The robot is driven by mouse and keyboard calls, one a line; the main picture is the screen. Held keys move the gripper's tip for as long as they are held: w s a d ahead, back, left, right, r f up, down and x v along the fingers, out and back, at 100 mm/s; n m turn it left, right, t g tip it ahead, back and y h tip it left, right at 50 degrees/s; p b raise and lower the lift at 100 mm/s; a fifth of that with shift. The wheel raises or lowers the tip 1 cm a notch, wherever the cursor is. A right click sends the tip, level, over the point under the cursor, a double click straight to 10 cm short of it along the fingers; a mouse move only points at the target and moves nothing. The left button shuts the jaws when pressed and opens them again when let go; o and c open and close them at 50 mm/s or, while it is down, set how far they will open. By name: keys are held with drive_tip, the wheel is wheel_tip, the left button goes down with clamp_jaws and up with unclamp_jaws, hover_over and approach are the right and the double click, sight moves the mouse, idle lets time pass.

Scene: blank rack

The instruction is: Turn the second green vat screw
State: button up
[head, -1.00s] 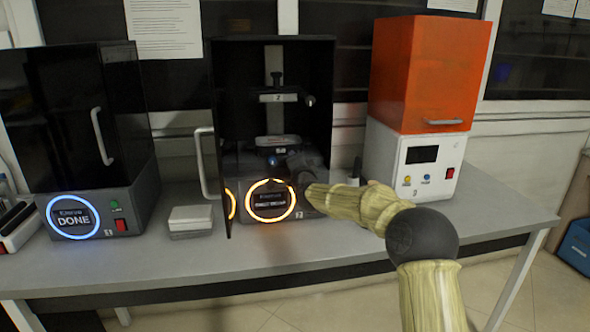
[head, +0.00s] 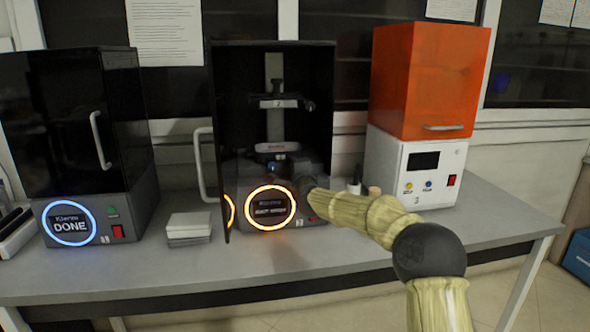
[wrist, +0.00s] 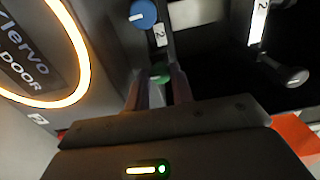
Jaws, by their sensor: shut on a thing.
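The green vat screw (wrist: 160,73) shows in the wrist view between my fingertips. My gripper (wrist: 158,85) is shut on it, with one finger on each side. A blue knob (wrist: 143,14) with a white mark sits beyond it, beside a label reading 2. In the head view the blue knob (head: 273,168) sits low inside the middle machine (head: 225,80), whose door stands open. My gripper (head: 304,187) is a dark shape at the machine's lower right there. The green screw is hidden in that view.
The orange glowing ring display (head: 270,208) is just left of my gripper. The open door's handle (head: 201,165) juts out on the left. A white and orange machine (head: 425,110) stands close on the right. A dark machine reading DONE (head: 70,140) stands far left.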

drive_tip(key=o, duration=0.9)
drive_tip(key=shift+f, duration=0.1)
drive_tip(key=shift+o, duration=0.2)
drive_tip(key=b+v, duration=0.1)
drive_tip(key=v, duration=1.6)
drive_tip(key=shift+s, duration=0.2)
